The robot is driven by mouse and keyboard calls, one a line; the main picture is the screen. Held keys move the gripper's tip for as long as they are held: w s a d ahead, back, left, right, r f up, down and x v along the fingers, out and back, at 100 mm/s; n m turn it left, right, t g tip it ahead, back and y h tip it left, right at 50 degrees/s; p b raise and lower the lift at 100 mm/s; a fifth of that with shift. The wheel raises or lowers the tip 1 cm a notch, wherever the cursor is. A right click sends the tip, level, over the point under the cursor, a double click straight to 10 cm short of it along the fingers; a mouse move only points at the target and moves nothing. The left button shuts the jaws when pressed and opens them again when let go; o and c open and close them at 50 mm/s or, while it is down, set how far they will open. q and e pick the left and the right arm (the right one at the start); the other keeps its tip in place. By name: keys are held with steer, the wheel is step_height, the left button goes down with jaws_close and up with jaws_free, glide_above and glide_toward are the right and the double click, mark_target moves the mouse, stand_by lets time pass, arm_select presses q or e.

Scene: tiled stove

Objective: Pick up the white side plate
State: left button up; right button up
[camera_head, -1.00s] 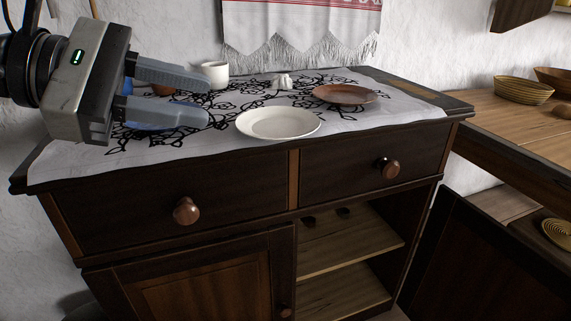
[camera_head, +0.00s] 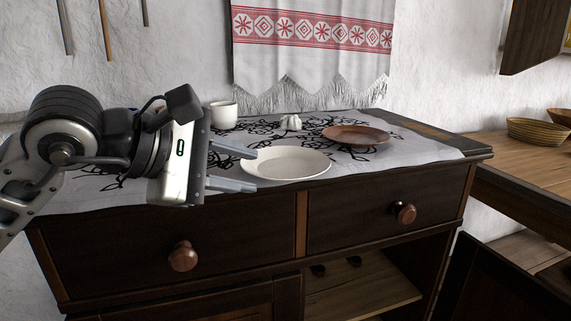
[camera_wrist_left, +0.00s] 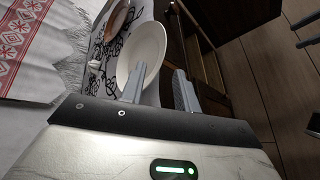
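The white side plate (camera_head: 290,164) lies flat on the cloth near the front edge of the dark cabinet. My left gripper (camera_head: 254,171) comes in from the left, open, with its two fingertips at the plate's left rim. In the left wrist view the plate (camera_wrist_left: 142,52) lies ahead of the gripper, and its near rim reaches toward the gap between the spread fingers (camera_wrist_left: 160,82). I cannot tell whether either finger touches the plate.
A brown plate (camera_head: 356,134) lies behind and right of the white plate. A small white object (camera_head: 290,122) and a white cup (camera_head: 223,114) stand farther back. The patterned cloth (camera_head: 420,146) is clear at the right. A drawer knob (camera_head: 404,212) juts from the front.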

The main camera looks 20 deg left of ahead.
arm_select(q)
steer(key=shift+x, duration=2.65)
jaws_close()
